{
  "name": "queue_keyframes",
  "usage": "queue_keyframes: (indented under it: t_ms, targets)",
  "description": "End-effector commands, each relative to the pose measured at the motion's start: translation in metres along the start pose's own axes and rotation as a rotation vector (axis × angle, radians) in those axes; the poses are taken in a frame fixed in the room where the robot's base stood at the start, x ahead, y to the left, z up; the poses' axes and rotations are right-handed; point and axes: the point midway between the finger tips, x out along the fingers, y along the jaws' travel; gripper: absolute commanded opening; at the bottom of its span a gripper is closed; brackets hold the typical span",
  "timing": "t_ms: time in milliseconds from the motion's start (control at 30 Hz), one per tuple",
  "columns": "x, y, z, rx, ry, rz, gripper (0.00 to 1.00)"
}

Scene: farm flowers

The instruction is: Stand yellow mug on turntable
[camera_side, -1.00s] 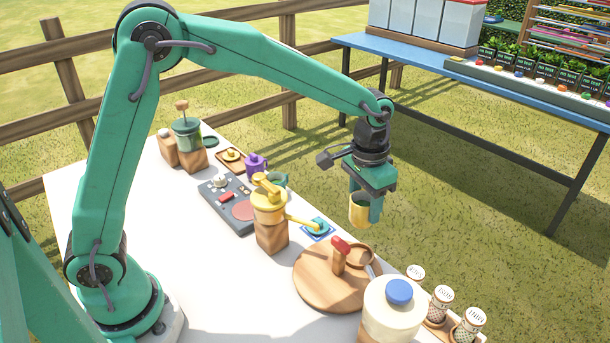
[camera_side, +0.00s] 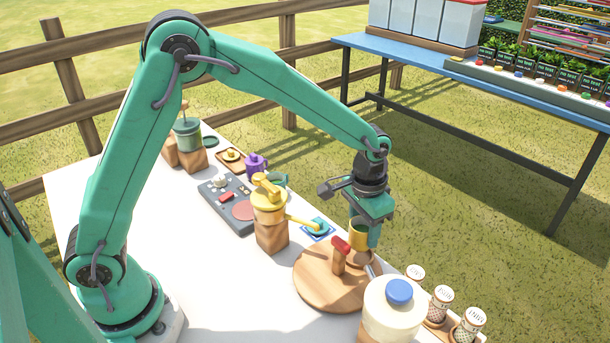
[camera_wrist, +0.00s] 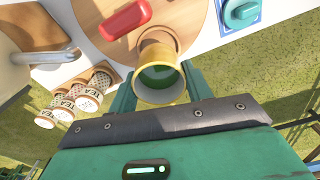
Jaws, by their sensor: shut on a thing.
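The yellow mug (camera_side: 358,234) is upright in my gripper (camera_side: 368,228), with its open top and green inside showing in the wrist view (camera_wrist: 160,78). My gripper is shut on it, with a green finger on each side. The turntable (camera_side: 315,285) is a round wooden disc on the white table, and it also shows at the top of the wrist view (camera_wrist: 195,18). The mug hangs over the disc's far right part, above a small round wooden piece (camera_side: 362,259). I cannot tell whether the mug's base touches anything.
A red-topped wooden post (camera_side: 340,247) stands on the turntable close to the mug. A cream jar with a blue lid (camera_side: 392,310) stands in front, and several labelled shakers (camera_side: 441,298) stand at the right. A yellow-topped dispenser (camera_side: 268,205) is behind left.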

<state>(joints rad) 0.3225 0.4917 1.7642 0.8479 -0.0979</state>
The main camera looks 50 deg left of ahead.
Motion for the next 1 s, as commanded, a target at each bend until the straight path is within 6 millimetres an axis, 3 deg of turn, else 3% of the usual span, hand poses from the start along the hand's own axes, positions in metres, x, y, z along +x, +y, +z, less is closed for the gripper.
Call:
queue_keyframes:
  t_ms: [167, 500, 933, 967, 1000]
  targets:
    - [0.006, 0.0, 0.001, 0.0, -0.002, 0.0, 0.22]
    - [0.036, 0.0, 0.002, 0.0, -0.001, 0.0, 0.22]
    - [0.04, 0.0, 0.002, 0.0, 0.0, 0.0, 0.22]
    - [0.04, 0.0, 0.002, 0.0, 0.0, 0.0, 0.55]
    - [0.04, 0.0, 0.002, 0.0, -0.001, 0.0, 0.63]
